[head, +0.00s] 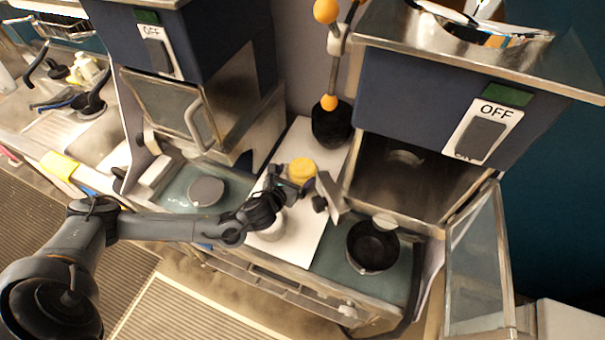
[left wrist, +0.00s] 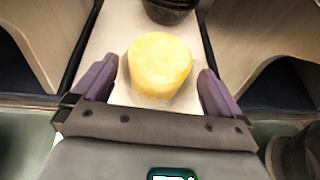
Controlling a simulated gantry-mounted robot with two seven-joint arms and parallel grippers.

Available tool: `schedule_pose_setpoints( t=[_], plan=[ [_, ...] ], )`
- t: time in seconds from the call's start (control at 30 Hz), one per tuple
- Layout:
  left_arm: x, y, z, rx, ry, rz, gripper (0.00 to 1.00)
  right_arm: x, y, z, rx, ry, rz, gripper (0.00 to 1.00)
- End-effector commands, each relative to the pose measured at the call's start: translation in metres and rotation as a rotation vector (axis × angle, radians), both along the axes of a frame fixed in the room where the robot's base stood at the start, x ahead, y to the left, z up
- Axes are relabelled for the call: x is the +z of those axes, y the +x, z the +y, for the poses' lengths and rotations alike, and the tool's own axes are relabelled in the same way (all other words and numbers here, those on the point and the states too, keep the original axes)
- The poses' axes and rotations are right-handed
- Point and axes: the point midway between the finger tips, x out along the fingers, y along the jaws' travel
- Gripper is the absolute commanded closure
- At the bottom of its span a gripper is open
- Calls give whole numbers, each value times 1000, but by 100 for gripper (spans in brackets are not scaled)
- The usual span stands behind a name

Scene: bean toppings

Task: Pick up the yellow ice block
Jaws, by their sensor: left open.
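The yellow ice block (head: 302,168) is a short round yellow piece on the white strip of counter between two machines. It also shows in the left wrist view (left wrist: 160,62), upright and centred ahead of the fingers. My left gripper (head: 303,184) is open, with its fingers pointing at the block. In the left wrist view, the open fingers (left wrist: 157,78) stand to the left and right of the block's near part, with visible gaps on both sides. The lower part of the block is partly hidden by the gripper in the head view. My right gripper is not in view.
A dark round container (head: 331,122) stands behind the block and shows at the top of the left wrist view (left wrist: 170,10). A black pot (head: 372,246) sits at right. Machines flank the strip; the right one's glass door (head: 478,262) stands open. A grey round lid (head: 206,191) lies left.

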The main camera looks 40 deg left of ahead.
Motion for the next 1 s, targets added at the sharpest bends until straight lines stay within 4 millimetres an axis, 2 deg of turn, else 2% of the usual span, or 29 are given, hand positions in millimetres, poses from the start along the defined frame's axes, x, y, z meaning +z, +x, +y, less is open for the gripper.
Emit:
schedule_pose_setpoints(
  t=[0.33,0.7,1.0],
  plan=[
    [-15,35,6,2,0,0,0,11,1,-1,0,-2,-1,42],
    [-18,41,8,1,-1,1,2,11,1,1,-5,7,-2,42],
    [-18,40,8,1,-1,1,48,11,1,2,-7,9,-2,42]
  ],
)
